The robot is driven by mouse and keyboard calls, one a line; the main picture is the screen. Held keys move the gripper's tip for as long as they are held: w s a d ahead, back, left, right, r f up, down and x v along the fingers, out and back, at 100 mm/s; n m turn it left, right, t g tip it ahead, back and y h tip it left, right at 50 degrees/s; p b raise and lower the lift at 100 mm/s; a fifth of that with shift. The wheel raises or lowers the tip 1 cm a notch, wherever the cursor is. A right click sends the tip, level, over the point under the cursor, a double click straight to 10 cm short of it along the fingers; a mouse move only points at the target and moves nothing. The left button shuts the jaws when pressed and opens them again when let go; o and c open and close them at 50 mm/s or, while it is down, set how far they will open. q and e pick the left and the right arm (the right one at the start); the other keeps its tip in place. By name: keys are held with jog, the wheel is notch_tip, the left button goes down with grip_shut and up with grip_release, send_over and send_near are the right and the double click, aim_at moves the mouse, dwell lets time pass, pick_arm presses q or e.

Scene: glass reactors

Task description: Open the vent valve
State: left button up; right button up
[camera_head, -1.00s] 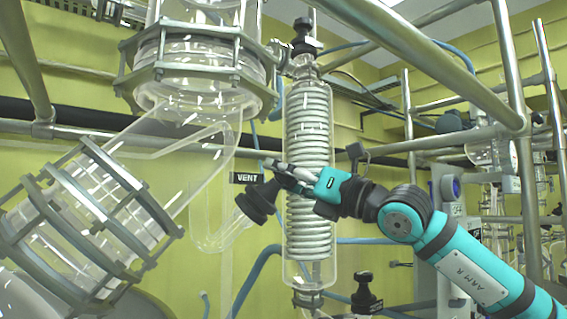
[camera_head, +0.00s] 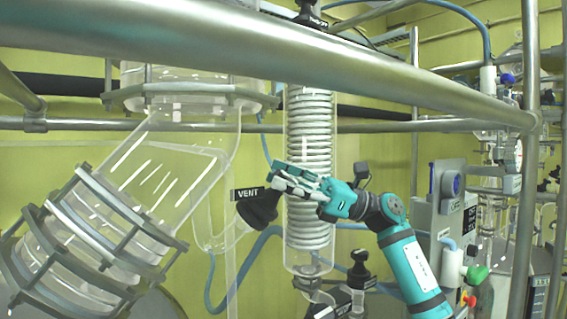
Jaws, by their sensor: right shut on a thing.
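The vent valve's black knob (camera_head: 258,208) is at the centre of the head view, just right of the black VENT label (camera_head: 246,193). My right gripper (camera_head: 280,180) reaches in from the right. Its fingers are shut on the vent valve knob at its upper right side. The fingers partly cover the knob, and the exact contact is hard to see. My left gripper is not in view.
A glass column with a white coil (camera_head: 310,135) stands right behind my right gripper. A thick metal rail (camera_head: 330,62) crosses above. A clamped slanted glass pipe (camera_head: 150,170) is at left. Another black knob (camera_head: 359,268) sits below right.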

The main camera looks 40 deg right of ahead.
jog(key=n+g+y+p, duration=0.1)
jog(key=n+g+p, duration=0.2)
jog(key=n+g, duration=0.3)
jog(key=shift+r, duration=0.2)
jog(key=shift+a+f+n+g+p, duration=0.1)
jog(key=shift+f+n+g+p, duration=0.1)
jog(key=shift+n+g+p, duration=0.65)
jog(key=shift+f+g, duration=0.1)
jog(key=shift+g, duration=0.45)
jog(key=o, duration=0.9)
jog(key=shift+c, duration=0.2)
jog(key=o, duration=0.4)
jog(key=shift+s+d, duration=0.1)
jog(key=shift+d, duration=0.1)
jog(key=shift+a, duration=0.1)
jog(key=shift+b, duration=0.3)
